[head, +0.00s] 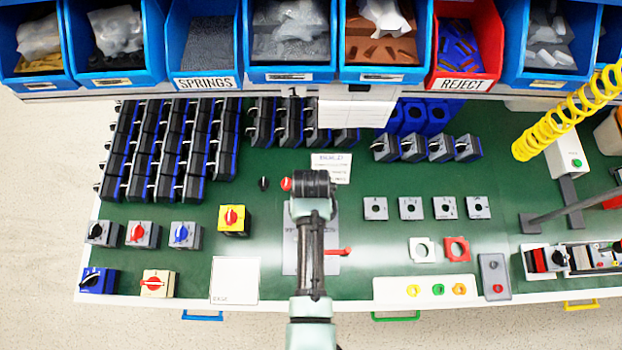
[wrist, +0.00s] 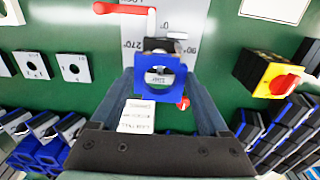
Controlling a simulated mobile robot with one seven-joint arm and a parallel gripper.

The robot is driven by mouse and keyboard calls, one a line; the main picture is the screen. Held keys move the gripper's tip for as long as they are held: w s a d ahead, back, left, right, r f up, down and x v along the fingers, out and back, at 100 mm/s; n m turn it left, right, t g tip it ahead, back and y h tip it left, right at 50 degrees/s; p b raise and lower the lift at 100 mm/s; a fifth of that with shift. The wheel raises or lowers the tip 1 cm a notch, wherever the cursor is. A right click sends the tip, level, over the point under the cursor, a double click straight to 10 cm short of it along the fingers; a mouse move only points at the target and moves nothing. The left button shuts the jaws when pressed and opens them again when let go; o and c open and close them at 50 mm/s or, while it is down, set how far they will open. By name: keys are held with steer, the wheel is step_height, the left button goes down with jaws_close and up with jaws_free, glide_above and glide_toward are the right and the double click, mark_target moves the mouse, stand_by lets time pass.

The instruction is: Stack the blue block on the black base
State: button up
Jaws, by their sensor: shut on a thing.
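The blue block (wrist: 160,72), a square piece with a round hole, is between the fingers of my gripper (wrist: 160,82) in the wrist view. My gripper is shut on it. The black base (wrist: 158,45) shows just beyond the block, over a grey plate (wrist: 190,30) with angle marks, and the block hides part of it. I cannot tell whether block and base touch. In the head view, my gripper (head: 312,188) is over the middle of the green table, and my arm hides the block and base there.
A red handle (wrist: 120,9) sticks out beside the base. A red knob (head: 286,184) and a black knob (head: 263,184) lie left of my gripper. A yellow switch (head: 234,220) stands further left. Grey square plates (head: 410,208) lie right. Bins (head: 290,40) line the back.

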steer(key=shift+f, duration=0.2)
steer(key=shift+f+b, duration=1.3)
steer(key=shift+f, duration=0.35)
steer(key=o, duration=1.2)
